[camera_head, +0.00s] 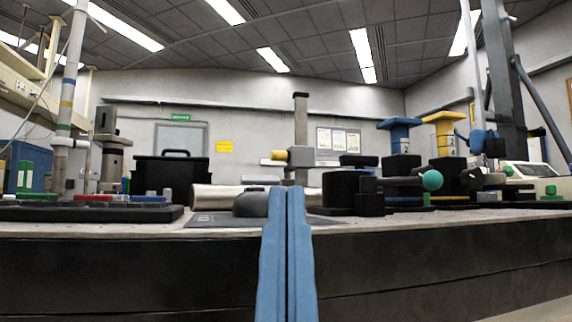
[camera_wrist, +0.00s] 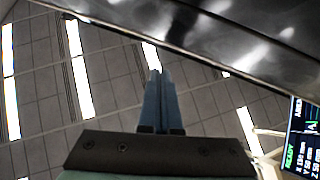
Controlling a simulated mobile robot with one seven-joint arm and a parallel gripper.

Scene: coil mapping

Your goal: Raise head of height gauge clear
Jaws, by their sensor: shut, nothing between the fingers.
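My gripper (camera_head: 286,190) has blue fingers, shut and empty, in front of the bench edge and below the head in the picture. The fingers hide part of the bench and a grey rounded block. In the wrist view the shut fingers (camera_wrist: 160,75) point towards the ceiling; the gauge cannot be made out there.
The bench's dark front (camera_head: 130,270) spans the view. A black case (camera_head: 170,172) and a light cylinder (camera_head: 215,196) are left of the gauge; black blocks and a teal ball (camera_head: 432,180) are right. The wrist view shows a shiny dark surface (camera_wrist: 230,35) and a screen (camera_wrist: 303,135).

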